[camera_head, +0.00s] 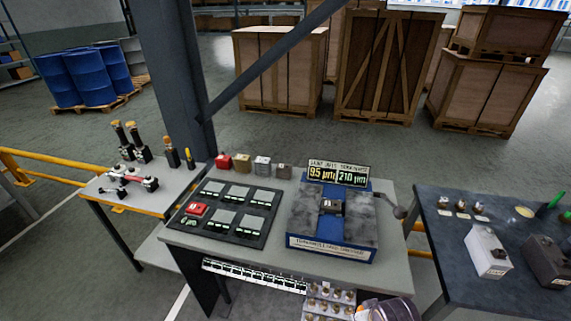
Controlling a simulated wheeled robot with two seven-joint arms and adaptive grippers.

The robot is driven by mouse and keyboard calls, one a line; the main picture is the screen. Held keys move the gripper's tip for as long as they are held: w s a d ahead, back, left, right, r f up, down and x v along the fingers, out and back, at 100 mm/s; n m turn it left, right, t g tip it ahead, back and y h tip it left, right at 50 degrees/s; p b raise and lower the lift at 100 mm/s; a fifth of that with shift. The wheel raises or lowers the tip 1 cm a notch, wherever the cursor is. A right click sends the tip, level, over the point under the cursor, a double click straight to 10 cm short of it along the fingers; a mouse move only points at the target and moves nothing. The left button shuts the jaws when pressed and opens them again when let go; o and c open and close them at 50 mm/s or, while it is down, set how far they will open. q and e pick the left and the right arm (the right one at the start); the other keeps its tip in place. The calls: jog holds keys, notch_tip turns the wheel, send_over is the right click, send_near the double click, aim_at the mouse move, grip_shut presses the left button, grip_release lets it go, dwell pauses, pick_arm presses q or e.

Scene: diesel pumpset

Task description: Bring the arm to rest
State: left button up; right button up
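Neither of my grippers shows in the head view. A rounded metallic part (388,309) at the bottom edge, right of centre, looks like a piece of my own arm; no fingers show on it. The grey workbench (278,187) in the middle carries a black tray (222,212) with pale labelled slots and a red block (196,209) in its left side.
Several small blocks (242,163) line the bench's back edge. A left side table (170,198) holds red-and-dark tools and upright handles. A dark right table (455,242) carries a white box (487,250) and a grey box (547,262). A pillar (176,75) stands behind the bench.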

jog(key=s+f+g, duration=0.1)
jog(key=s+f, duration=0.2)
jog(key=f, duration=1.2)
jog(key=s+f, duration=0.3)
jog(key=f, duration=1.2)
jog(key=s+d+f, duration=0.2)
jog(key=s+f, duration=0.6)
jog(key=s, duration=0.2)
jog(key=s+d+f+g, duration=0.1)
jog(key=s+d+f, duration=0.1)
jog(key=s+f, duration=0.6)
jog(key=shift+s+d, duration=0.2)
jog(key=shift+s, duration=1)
